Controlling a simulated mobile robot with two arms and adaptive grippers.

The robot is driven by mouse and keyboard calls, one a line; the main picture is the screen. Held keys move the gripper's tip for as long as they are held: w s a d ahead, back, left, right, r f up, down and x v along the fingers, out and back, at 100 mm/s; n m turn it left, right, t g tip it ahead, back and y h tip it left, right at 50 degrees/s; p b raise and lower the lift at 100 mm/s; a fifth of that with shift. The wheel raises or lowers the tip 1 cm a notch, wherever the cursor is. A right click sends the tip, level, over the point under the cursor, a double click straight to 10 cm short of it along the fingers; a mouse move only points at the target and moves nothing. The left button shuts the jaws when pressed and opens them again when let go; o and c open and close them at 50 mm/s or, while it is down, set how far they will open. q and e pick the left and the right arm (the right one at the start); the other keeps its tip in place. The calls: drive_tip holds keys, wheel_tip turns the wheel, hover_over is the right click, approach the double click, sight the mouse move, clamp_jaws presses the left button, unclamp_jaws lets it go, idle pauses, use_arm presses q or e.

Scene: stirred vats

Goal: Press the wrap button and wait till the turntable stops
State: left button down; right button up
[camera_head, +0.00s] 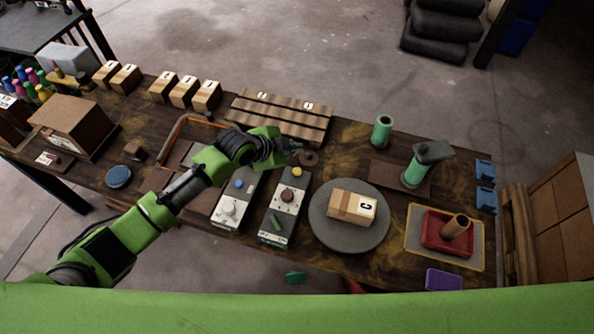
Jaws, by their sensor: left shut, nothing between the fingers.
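A grey round turntable (323,229) lies on the bench, with a cardboard box (347,205) marked C on top. Left of it stand two pale control panels. The nearer one (271,237) carries a yellow button (297,171), a dark round knob (287,196) and a green switch (276,220). The other (219,222) has a blue button (239,184) and a white knob (230,207). I cannot tell which one is the wrap button. My left gripper (294,148) is shut and empty, above the bench just beyond the panels' far ends. My right gripper is not in view.
A slatted wooden rack (283,114) lies behind my left gripper. Several small boxes (184,92) line the back edge. Green cylinders (381,130) and a red tray (433,240) stand on the right. A brown box (72,124) stands at the left.

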use_arm(q)
drive_tip(key=b, duration=0.6)
hover_over(296, 172)
wheel_tip(296, 172, down, 7)
drive_tip(key=shift+f, duration=0.1)
drive_tip(key=shift+f+b, duration=0.3)
drive_tip(key=shift+f, duration=0.15)
drive_tip(key=shift+f, duration=0.2)
idle(0.4)
drive_tip(key=shift+f, duration=0.3)
